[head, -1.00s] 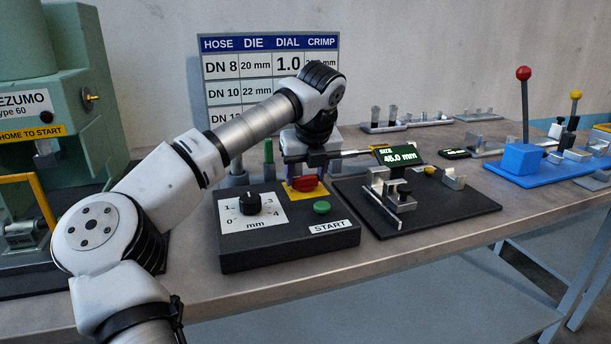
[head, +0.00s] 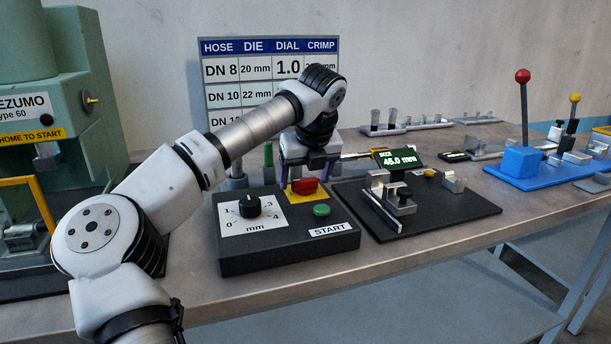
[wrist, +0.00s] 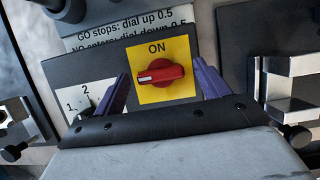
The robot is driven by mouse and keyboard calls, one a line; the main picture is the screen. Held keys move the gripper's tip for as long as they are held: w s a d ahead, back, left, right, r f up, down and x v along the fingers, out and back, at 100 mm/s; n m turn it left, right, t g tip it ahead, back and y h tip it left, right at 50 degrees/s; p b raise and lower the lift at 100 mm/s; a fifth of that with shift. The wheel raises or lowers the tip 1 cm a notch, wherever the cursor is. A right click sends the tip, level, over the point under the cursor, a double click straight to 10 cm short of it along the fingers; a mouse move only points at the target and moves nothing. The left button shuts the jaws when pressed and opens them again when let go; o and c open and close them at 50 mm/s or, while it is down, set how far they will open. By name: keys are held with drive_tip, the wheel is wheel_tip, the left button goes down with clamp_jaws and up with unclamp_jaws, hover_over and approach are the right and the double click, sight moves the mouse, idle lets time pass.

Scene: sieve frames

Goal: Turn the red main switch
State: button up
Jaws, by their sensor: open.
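The red main switch (wrist: 160,75) sits on a yellow plate (wrist: 180,48) marked ON. Its bar handle lies roughly sideways in the wrist view, with a white mark at its left end. In the head view the switch (head: 305,186) is at the back of the black control box (head: 285,247). My gripper (wrist: 160,68) is open, with one purple finger on each side of the switch and a gap to it on both sides. In the head view my gripper (head: 306,174) hangs over the switch. Whether the fingertips reach handle height is unclear.
The box also carries a black dial (head: 250,205) and a green START button (head: 321,210). A gauge stand with a display (head: 399,158) is close on the right. A table sign (head: 250,75) stands behind. The green press (head: 65,110) is on the left.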

drive_tip(key=v, duration=1.3)
drive_tip(key=shift+s+r, duration=0.2)
drive_tip(key=shift+r, duration=0.2)
drive_tip(key=shift+d, duration=0.1)
